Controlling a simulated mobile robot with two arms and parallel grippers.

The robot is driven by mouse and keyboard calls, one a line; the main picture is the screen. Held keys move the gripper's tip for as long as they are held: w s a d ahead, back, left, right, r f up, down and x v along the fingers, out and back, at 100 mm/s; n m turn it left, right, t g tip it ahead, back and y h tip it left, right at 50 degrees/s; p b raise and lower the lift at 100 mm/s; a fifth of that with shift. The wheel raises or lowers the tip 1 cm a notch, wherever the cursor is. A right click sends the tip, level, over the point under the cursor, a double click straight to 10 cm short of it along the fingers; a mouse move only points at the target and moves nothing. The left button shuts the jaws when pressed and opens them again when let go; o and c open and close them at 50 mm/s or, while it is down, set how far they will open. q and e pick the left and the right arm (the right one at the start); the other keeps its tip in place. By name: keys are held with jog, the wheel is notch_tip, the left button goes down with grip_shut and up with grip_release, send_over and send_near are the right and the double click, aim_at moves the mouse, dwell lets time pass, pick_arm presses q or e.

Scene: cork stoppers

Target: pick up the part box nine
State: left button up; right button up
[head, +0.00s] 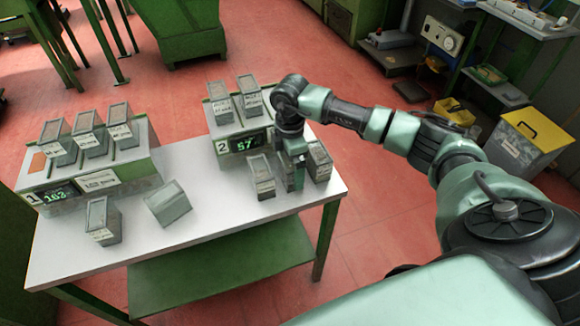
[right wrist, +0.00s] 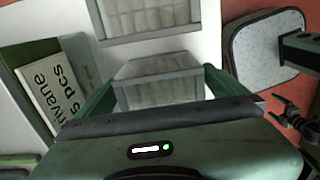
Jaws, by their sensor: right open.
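Several grey part boxes with lidded tops stand on the white table; their labels are too small to read, so I cannot tell which is box nine. My right gripper (head: 293,180) points down at the table's right end, between a box on its left (head: 262,178) and a box on its right (head: 319,163). In the right wrist view my open right gripper (right wrist: 158,92) has a finger on each side of a grey box (right wrist: 160,68). I cannot tell whether they touch it. Another box (right wrist: 146,18) lies beyond. My left gripper is not in view.
Station 1 (head: 132,168) at left holds several boxes; station 2 (head: 225,128) holds two, close behind my gripper. An upright box (head: 103,222) and a tilted one (head: 168,203) are at the front left.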

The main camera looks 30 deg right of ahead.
jog(key=shift+a+f, duration=0.1)
jog(key=shift+f, duration=1.2)
jog(key=c, duration=1.4)
jog(key=shift+o, duration=0.2)
jog(key=shift+r, duration=0.1)
